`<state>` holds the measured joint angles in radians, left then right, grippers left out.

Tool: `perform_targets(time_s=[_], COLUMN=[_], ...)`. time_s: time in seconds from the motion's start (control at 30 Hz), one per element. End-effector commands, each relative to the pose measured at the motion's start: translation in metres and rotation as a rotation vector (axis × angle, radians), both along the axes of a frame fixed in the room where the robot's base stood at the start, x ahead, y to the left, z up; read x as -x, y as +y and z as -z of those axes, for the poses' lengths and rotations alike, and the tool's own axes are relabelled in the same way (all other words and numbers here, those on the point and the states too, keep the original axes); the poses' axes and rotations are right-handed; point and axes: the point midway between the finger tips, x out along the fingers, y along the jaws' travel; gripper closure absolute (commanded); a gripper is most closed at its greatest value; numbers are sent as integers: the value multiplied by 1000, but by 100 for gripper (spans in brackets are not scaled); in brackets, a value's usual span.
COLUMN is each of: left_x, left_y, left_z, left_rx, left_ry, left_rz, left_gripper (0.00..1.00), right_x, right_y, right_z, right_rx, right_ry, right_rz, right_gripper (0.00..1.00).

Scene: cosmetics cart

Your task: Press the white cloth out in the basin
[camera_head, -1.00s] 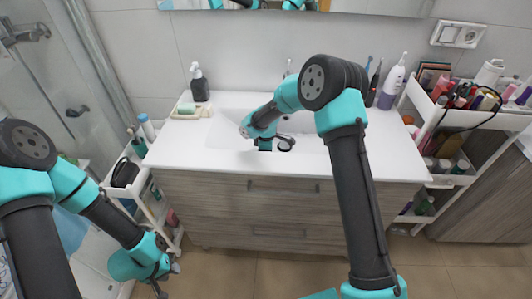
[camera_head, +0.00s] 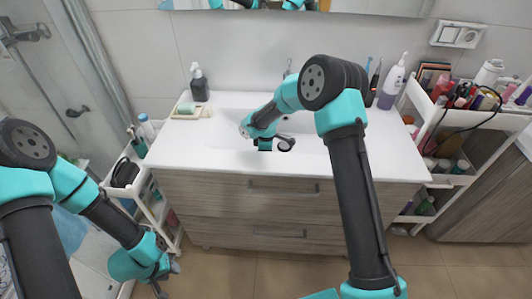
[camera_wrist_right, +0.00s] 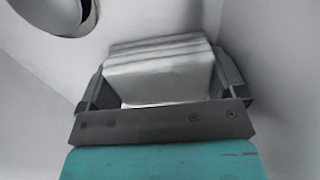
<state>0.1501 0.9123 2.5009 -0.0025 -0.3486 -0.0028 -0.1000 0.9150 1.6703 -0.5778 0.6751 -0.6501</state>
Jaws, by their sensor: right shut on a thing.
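The white basin (camera_head: 228,128) is set in the white counter. My right arm reaches down into it, with its wrist low over the basin. In the right wrist view my right gripper (camera_wrist_right: 160,66) is shut on the white cloth (camera_wrist_right: 158,83), which is folded in several layers between the two fingers. The arm hides the cloth in the head view. Pale basin walls and a round metal part (camera_wrist_right: 65,12) show around it. My left gripper (camera_head: 160,290) hangs at the lower left, in front of the counter and away from the basin. Its fingers are too small to read.
A soap dispenser (camera_head: 199,84) and a dish with a green piece (camera_head: 186,108) stand at the counter's back left. Loaded carts flank the counter, left (camera_head: 157,222) and right (camera_head: 463,181).

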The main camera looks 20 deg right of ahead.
Motion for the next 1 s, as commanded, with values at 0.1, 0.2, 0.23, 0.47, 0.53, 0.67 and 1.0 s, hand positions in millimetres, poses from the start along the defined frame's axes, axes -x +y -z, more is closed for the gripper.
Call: perform_targets(time_s=[0.1,0.2,0.23,0.47,0.53,0.67,1.0], left_x=[0,0,0,0,0,0,0], left_y=[0,0,0,0,0,0,0], left_z=[0,0,0,0,0,0,0], left_rx=[0,0,0,0,0,0,0], left_ry=[0,0,0,0,0,0,0], left_rz=[0,0,0,0,0,0,0], left_gripper=[62,62,62,62,62,62,62], right_x=[2,2,2,1,1,0,0], right_y=[0,0,0,0,0,0,0], right_z=[4,3,2,-15,-21,-31,-58], right_rx=[0,0,0,0,0,0,0], right_ry=[6,6,6,3,3,1,1], right_rz=[0,0,0,-1,0,0,-1], right_gripper=[29,29,29,29,29,29,29])
